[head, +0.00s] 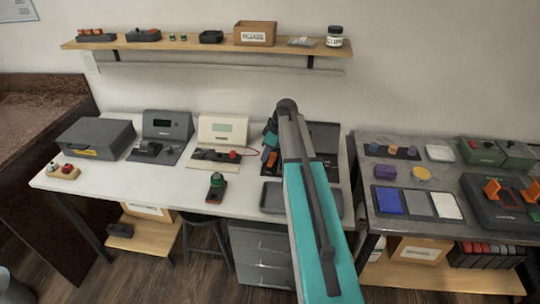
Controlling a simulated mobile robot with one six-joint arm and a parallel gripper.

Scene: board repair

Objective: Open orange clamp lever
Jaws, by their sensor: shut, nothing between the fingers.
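My arm reaches up from the bottom centre, and its wrist bends down over the white bench. My gripper (269,150) is at the end of the wrist, partly hidden behind my arm; it looks shut and empty. A small orange part (271,159) shows just at it; I cannot tell whether this is a clamp lever or whether they touch. A dark fixture (326,137) stands behind my arm, largely hidden.
The white bench (130,187) holds a grey case (95,138), a dark instrument (166,128), a cream instrument (222,130) and a small green-topped device (217,187). A grey tray (272,197) lies beside my arm. A shelf (190,43) runs above.

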